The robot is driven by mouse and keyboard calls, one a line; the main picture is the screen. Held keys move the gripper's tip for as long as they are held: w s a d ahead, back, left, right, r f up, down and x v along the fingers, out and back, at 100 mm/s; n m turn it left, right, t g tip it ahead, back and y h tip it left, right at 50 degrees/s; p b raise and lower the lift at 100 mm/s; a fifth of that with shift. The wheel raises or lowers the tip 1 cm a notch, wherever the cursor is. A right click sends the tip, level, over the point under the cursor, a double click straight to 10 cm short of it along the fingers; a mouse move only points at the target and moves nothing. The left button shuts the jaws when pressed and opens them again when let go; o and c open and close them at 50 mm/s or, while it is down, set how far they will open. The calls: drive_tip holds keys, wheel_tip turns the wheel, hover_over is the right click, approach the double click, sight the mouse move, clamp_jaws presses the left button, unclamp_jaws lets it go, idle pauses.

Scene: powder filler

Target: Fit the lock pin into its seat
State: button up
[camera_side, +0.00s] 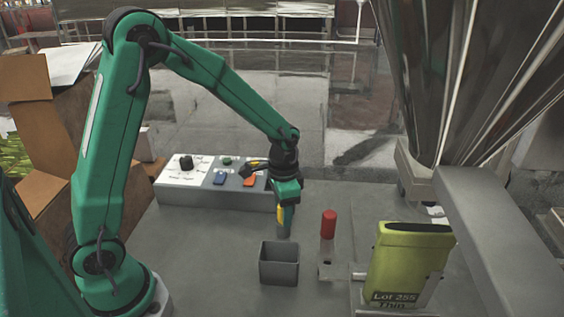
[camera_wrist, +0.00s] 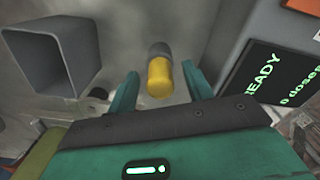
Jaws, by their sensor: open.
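A pin with a yellow head and a grey end, seemingly the lock pin (camera_wrist: 159,79), shows between the fingers of my gripper (camera_wrist: 162,80) in the wrist view. The fingers are open, with a gap on each side of the pin. I cannot tell for sure which part is the seat. A small grey bracket (camera_side: 326,271) stands right of the bin.
An open grey bin (camera_side: 279,266) stands close in front of my gripper. A red-topped post (camera_side: 329,224) and a yellow-green pouch (camera_side: 408,262) in a holder are to the right. A control panel (camera_side: 215,183) with buttons lies behind; its screen (camera_wrist: 272,78) reads READY.

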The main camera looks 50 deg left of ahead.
drive_tip(key=shift+f, duration=0.1)
idle(0.4)
drive_tip(key=c, duration=1.1)
drive_tip(key=shift+r, duration=0.2)
drive_tip(key=shift+r, duration=0.55)
wheel_tip(320, 180, up, 2)
drive_tip(key=shift+r, duration=0.2)
drive_tip(key=s+d+r, duration=0.2)
drive_tip(key=d, duration=0.1)
drive_tip(key=s+d+r, duration=0.2)
drive_tip(key=d, duration=0.1)
drive_tip(key=s+d+r, duration=0.2)
drive_tip(key=d+r, duration=0.1)
drive_tip(key=shift+s+d, duration=0.2)
drive_tip(key=shift+d, duration=0.2)
drive_tip(key=shift+w+d+f, duration=0.3)
drive_tip(key=shift+w+d, duration=0.7)
drive_tip(key=shift+w+d+f, duration=0.35)
drive_tip(key=shift+w+d, duration=0.65)
drive_tip(key=shift+d, duration=0.05)
drive_tip(key=shift+w+d+f, duration=0.3)
drive_tip(key=shift+w+d, duration=0.7)
